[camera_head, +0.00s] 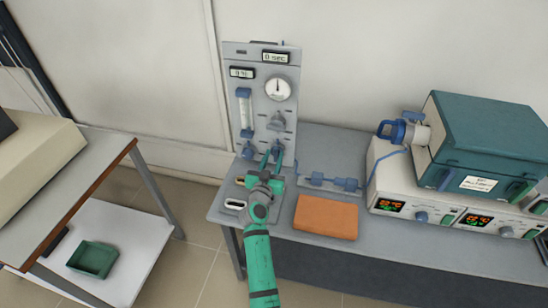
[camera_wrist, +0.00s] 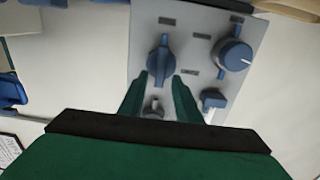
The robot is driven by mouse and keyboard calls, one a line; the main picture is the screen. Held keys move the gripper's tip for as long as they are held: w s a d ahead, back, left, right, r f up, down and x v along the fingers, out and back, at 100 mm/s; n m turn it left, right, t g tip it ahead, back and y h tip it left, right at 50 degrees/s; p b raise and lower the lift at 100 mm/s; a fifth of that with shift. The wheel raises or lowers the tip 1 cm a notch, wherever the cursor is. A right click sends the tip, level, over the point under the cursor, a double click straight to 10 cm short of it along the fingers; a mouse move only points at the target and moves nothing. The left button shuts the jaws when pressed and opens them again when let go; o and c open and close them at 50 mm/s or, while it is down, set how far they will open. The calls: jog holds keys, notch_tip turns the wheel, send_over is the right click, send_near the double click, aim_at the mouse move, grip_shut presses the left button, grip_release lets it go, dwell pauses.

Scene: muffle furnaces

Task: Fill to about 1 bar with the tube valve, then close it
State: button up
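The grey gas panel (camera_head: 262,68) stands upright at the back of the bench, with a round gauge (camera_head: 278,89) whose needle points roughly up. A small display (camera_head: 242,72) on it is hard to read; another display (camera_head: 275,57) seems to read "8 sec". In the wrist view a blue valve handle (camera_wrist: 160,60) is at the fingertips of my gripper (camera_wrist: 159,84). The fingers are apart, one on each side of its near end; contact cannot be told. My gripper (camera_head: 271,156) faces the lower right knob in the head view. Which knob is the tube valve is not legible.
A round blue knob (camera_wrist: 233,55), a smaller blue knob (camera_wrist: 213,98) and a grey knob (camera_wrist: 155,108) are close by. An orange block (camera_head: 326,217) lies on the bench. A furnace (camera_head: 486,145) stands right. A side table (camera_head: 105,150) stands left.

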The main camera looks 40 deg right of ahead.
jog(key=shift+w+d, duration=0.25)
jog(key=shift+d, duration=0.05)
jog(key=shift+c, duration=0.5)
grip_shut()
jog(key=shift+w+a+f+n, duration=0.2)
jog(key=shift+f+n, duration=0.1)
jog(key=shift+n, duration=2.65)
jog(key=shift+w+a+f+n, duration=0.2)
jog(key=shift+f+n, duration=0.1)
jog(key=shift+n, duration=2.7)
jog(key=shift+w+a+f+n, duration=0.2)
jog(key=shift+f+n, duration=0.1)
jog(key=shift+n, duration=2.65)
